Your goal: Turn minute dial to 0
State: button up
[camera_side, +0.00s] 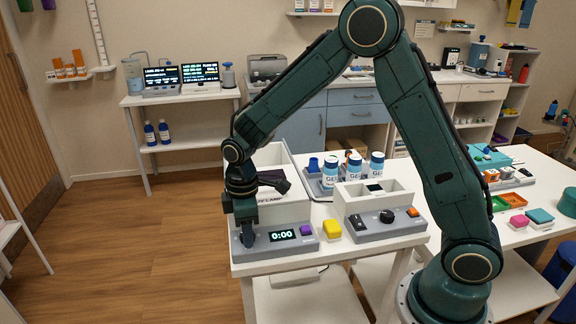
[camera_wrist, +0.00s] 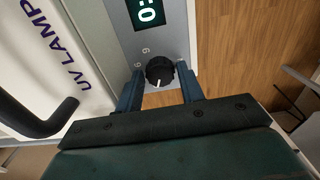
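The timer panel (camera_side: 272,243) is a grey box at the near left corner of the white table. Its display (camera_side: 282,236) reads 0:00. The minute dial (camera_wrist: 159,71) is a round black knob with a white pointer line, seen in the wrist view below the display (camera_wrist: 147,12). In the side view my gripper hides the dial. My gripper (camera_side: 247,236) points down at the panel's left end. In the wrist view its two fingers (camera_wrist: 160,80) stand on either side of the dial, with a narrow gap seeming to show; contact is hard to judge.
A white UV lamp box (camera_wrist: 75,55) stands right behind the panel. A purple button (camera_side: 306,230) is on the panel. A yellow block (camera_side: 332,228) and a second grey panel with a black knob (camera_side: 387,216) are to the right. White bottles (camera_side: 330,172) stand behind.

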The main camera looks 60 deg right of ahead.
jog(key=shift+r, duration=0.15)
notch_tip(320, 180, up, 14)
jog(key=shift+f, duration=0.2)
dwell(0.4)
dwell(0.3)
jog(key=s+d+r+m+t, duration=0.1)
jog(key=s+d+r+m, duration=0.1)
jog(key=s+r, duration=0.3)
jog(key=s+d+r+m+t, duration=0.2)
jog(key=s+m, duration=0.1)
jog(key=s, duration=0.4)
jog(key=s+d+f+m+t, duration=0.1)
jog(key=s+m, duration=0.3)
jog(key=s, duration=0.8)
jog(key=shift+d+t, duration=0.3)
jog(key=shift+t, duration=0.5)
